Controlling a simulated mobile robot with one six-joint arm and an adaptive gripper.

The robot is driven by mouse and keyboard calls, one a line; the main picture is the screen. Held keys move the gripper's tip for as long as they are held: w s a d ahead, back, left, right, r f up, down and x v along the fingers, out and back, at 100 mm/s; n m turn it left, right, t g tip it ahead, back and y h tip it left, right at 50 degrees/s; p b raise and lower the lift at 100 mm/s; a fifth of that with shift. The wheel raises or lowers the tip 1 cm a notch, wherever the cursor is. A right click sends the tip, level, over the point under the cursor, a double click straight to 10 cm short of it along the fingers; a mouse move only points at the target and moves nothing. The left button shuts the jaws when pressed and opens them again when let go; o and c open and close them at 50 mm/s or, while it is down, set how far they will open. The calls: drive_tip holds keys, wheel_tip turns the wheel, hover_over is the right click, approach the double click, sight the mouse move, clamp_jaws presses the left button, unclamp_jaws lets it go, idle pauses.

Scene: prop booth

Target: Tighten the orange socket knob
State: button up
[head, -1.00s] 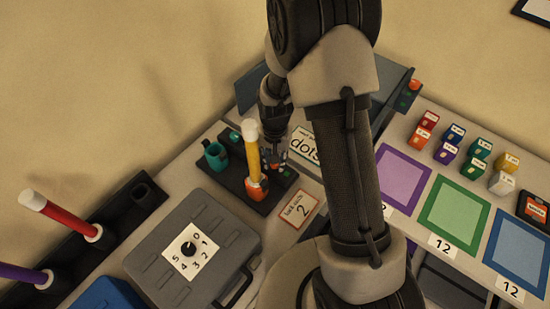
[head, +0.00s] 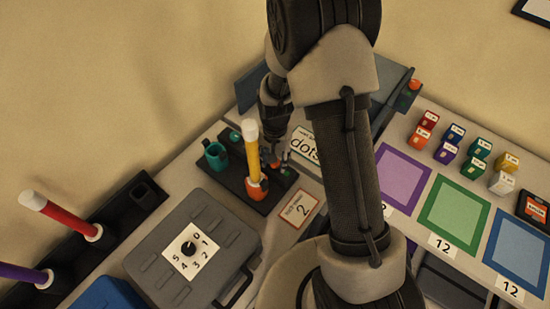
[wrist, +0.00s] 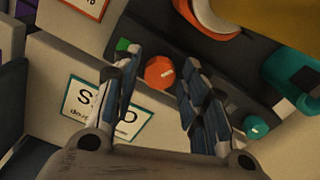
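The orange socket knob (wrist: 159,73) is a round knob with a pale mark on its face; it also shows small and partly hidden in the head view (head: 275,164). It sits on a dark rack (head: 228,178) beside the orange socket (head: 257,188), which holds an upright yellow stick (head: 252,158) with a white tip. My gripper (wrist: 161,65) is open, one finger on each side of the knob, with visible gaps. In the head view my gripper (head: 277,148) is at the rack, behind the stick. I cannot tell how deep the fingertips reach.
A teal socket (head: 216,156) and a teal knob (wrist: 256,128) are on the same rack, with a green light (wrist: 122,45) near the orange knob. A label card (head: 299,208) lies in front. A grey case (head: 220,225) stands to the left.

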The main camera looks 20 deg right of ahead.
drive_tip(key=shift+o, duration=0.5)
drive_tip(key=shift+r, duration=0.1)
wheel_tip(320, 180, up, 12)
drive_tip(key=shift+s, duration=0.1)
idle(0.6)
